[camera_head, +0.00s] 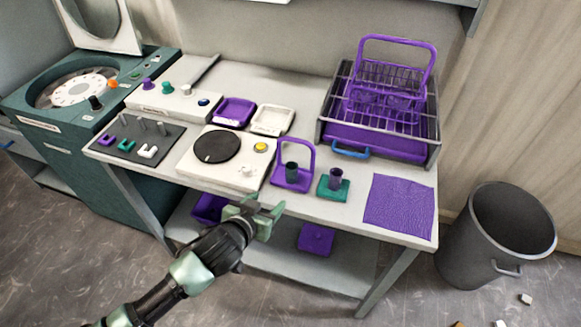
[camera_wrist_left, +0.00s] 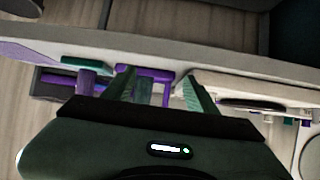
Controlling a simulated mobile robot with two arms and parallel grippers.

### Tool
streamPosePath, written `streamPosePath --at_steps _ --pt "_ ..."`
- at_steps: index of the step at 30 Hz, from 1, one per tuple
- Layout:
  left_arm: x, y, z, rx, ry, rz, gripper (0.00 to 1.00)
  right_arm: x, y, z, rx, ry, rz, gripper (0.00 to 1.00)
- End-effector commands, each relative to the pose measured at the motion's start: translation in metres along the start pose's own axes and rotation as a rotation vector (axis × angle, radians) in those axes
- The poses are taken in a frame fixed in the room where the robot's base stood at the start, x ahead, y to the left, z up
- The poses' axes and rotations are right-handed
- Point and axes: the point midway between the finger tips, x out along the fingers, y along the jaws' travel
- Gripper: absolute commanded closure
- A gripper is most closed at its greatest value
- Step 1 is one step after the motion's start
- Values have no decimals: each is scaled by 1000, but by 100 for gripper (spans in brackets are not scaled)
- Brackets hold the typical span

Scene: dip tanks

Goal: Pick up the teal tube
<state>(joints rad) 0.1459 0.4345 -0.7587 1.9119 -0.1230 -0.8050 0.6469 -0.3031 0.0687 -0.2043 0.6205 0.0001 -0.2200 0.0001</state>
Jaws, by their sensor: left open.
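In the left wrist view, the open fingers (camera_wrist_left: 160,85) point toward the table edge. My right gripper is not in view.
A white turntable unit (camera_head: 230,177) stands left of the purple base. A purple mat (camera_head: 400,207) lies at the right. A rack with a purple basket (camera_head: 381,140) stands behind. Purple and white trays (camera_head: 270,120) lie at the back. A grey bin (camera_head: 470,255) stands right of the table.

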Motion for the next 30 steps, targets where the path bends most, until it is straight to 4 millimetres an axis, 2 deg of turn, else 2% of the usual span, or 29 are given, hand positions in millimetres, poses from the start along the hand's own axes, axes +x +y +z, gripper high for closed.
streamPosePath --at_steps 1,3,9,23,30 --pt "2 1 -14 17 31 14 42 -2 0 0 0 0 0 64" --pt "5 4 -28 31 68 38 42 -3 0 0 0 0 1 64" --pt "12 10 -56 63 144 103 42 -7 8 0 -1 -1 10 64" --pt "45 16 -67 66 158 121 42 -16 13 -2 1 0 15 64" --pt "75 20 -72 67 157 121 42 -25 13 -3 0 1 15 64"
